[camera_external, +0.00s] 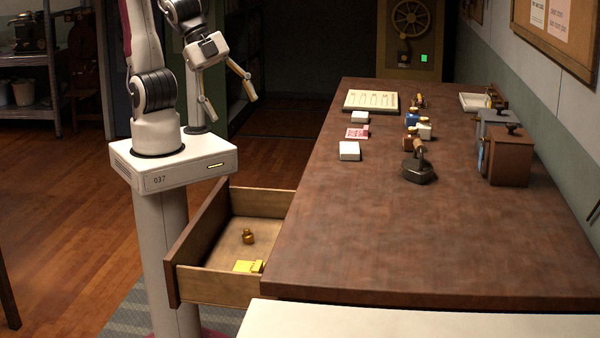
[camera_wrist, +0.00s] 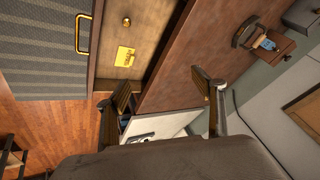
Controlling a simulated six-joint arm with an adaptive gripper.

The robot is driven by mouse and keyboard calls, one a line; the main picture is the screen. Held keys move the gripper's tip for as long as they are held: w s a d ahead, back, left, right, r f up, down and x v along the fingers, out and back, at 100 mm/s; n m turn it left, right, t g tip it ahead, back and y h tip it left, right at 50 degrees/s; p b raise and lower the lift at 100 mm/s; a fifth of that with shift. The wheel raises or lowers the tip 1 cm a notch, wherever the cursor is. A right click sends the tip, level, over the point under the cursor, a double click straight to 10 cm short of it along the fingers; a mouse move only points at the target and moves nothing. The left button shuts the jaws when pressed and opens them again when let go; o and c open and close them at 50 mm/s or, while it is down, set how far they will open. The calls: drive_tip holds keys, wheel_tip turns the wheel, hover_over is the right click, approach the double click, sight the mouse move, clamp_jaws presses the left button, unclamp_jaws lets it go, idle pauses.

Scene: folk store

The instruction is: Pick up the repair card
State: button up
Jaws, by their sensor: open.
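A yellow card (camera_external: 245,266) lies flat in the open drawer (camera_external: 190,240), close to its near wall. It also shows in the wrist view (camera_wrist: 124,57), with dark marks too small to read. A pink-red card (camera_external: 357,132) lies on the table between white boxes. I cannot read which of these is the repair card. My gripper (camera_external: 230,106) is open and empty, in the air left of the table, above and behind the drawer. In the wrist view its spread fingers (camera_wrist: 165,95) are apart from both cards.
A small brass weight (camera_external: 248,237) stands in the drawer behind the yellow card. The table (camera_external: 380,250) holds white boxes (camera_external: 349,151), small bottles (camera_external: 424,131), a dark iron-like tool (camera_external: 419,172) and a brown box (camera_external: 508,156). Its near half is clear.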

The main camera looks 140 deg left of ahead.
drive_tip(key=w+a+f+m, duration=0.5)
drive_tip(key=w+f, duration=0.3)
drive_tip(key=f, duration=0.4)
drive_tip(key=w+d+f+m+h, duration=0.1)
drive_tip(key=f+h, duration=0.1)
drive_tip(key=f, duration=0.3)
drive_tip(key=w+d+f+m+h, duration=0.1)
drive_tip(key=d+f+h, duration=0.1)
drive_tip(key=f, duration=0.3)
drive_tip(key=w+d+f+m+h, duration=0.1)
drive_tip(key=f+h, duration=0.1)
drive_tip(key=f, duration=0.3)
drive_tip(key=shift+w+d+m, duration=0.1)
drive_tip(key=shift+d+m, duration=0.2)
drive_tip(key=shift+d, duration=0.05)
drive_tip(key=shift+w+d+f+t+h, duration=0.2)
drive_tip(key=shift+d+f+t+h, duration=0.2)
drive_tip(key=shift+h, duration=0.3)
drive_tip(key=shift+w+d+f+t+h, duration=0.2)
drive_tip(key=shift+d+f+t+h, duration=0.2)
drive_tip(key=shift+d+f+h, duration=0.4)
drive_tip(key=shift+d+f+n+t+h, duration=0.15)
drive_tip(key=shift+n+t+h, duration=0.15)
drive_tip(key=shift+n+h, duration=0.3)
drive_tip(key=shift+d+t+h, duration=0.15)
drive_tip(key=shift+t+h, duration=0.25)
drive_tip(key=shift+h, duration=0.2)
